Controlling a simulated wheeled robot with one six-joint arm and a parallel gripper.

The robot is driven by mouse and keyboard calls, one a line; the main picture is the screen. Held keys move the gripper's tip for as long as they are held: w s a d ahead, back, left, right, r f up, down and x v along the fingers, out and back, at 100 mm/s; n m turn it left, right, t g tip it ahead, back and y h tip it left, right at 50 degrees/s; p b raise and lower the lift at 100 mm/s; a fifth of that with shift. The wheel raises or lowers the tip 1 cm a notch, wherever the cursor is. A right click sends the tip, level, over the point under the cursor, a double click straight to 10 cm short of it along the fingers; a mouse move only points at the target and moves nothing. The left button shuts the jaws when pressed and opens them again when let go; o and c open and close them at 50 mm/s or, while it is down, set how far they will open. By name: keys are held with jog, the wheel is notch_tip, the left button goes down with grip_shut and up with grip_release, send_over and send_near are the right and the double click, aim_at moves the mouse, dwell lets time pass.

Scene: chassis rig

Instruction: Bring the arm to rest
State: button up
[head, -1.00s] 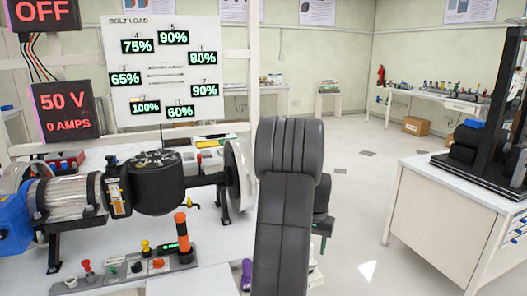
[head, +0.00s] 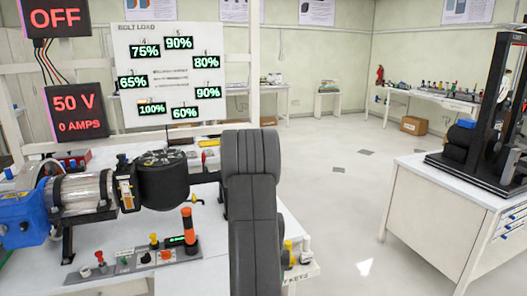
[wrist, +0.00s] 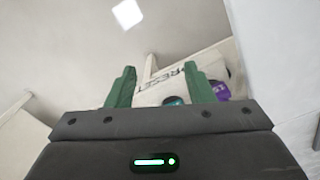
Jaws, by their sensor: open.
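My gripper (wrist: 161,88) shows in the wrist view as two green fingers standing well apart with nothing gripped between them. Beyond the fingers is a pale surface with dark lettering (wrist: 183,77), partly hidden. A small teal item (wrist: 173,101) and a purple item (wrist: 222,90) show near the right finger, past it. In the head view my dark grey arm rises in the middle of the picture and hides the gripper. The arm covers part of the workbench's right end.
The workbench holds a motor rig (head: 165,178) and a control strip with an orange-topped handle (head: 189,228). A bolt load board (head: 170,75) stands behind. A white cabinet (head: 455,215) bearing a black frame stands at right. Open floor (head: 345,215) lies between.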

notch_tip(320, 180, up, 12)
jog(key=a+p, duration=0.2)
jog(key=p, duration=0.7)
jog(key=shift+s+a+n+p, duration=0.25)
jog(key=shift+s+n+p, duration=0.05)
jog(key=shift+s+n, duration=0.15)
